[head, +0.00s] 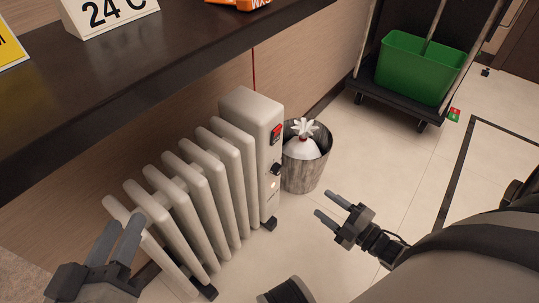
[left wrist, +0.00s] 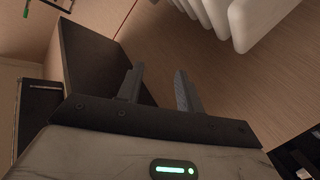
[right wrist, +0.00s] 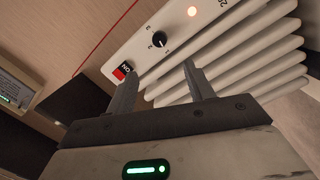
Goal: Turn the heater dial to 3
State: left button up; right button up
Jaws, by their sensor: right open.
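The white ribbed heater (head: 205,180) stands on the floor below the counter. Its end panel faces right and carries a black dial (head: 277,168), a red switch (head: 276,132) and a lit lamp (head: 273,185). In the right wrist view the dial (right wrist: 159,39) has numbers printed around it; its exact pointing is too small to tell. The red switch (right wrist: 121,73) is beside an ON label. My right gripper (head: 324,203) is open and empty, right of the panel and apart from the dial. My left gripper (head: 126,235) is open and empty, near the heater's left end.
A dark counter (head: 150,75) overhangs the heater and bears a 24 C sign (head: 105,10). A grey bin (head: 305,172) with a white bag stands just behind the panel. A cart with a green bucket (head: 420,70) is at the back right.

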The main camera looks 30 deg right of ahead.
jog(key=b, duration=0.2)
send_near(280, 172)
jog(key=b+x, duration=0.2)
jog(key=x, duration=0.5)
jog(key=shift+w+a, duration=0.1)
jog(key=shift+w, duration=0.1)
pick_arm(q)
jog(key=shift+w+a+r+m+t+h, duration=0.1)
jog(key=shift+w+r+m+t+h, duration=0.35)
jog(key=shift+r, duration=0.4)
jog(key=shift+w+a+r+m+t+h, duration=0.1)
jog(key=shift+w+r+m+t+h, duration=0.1)
jog(key=shift+r+m+t, duration=0.45)
jog(key=shift+w+a+r+m+t+h, duration=0.1)
jog(key=shift+w+r+m+t+h, duration=0.4)
jog(key=shift+r, duration=0.6)
pick_arm(e)
jog(key=shift+w+a, duration=0.15)
jog(key=shift+w, duration=0.45)
pick_arm(q)
jog(key=shift+s, duration=0.15)
pick_arm(e)
jog(key=c, duration=1)
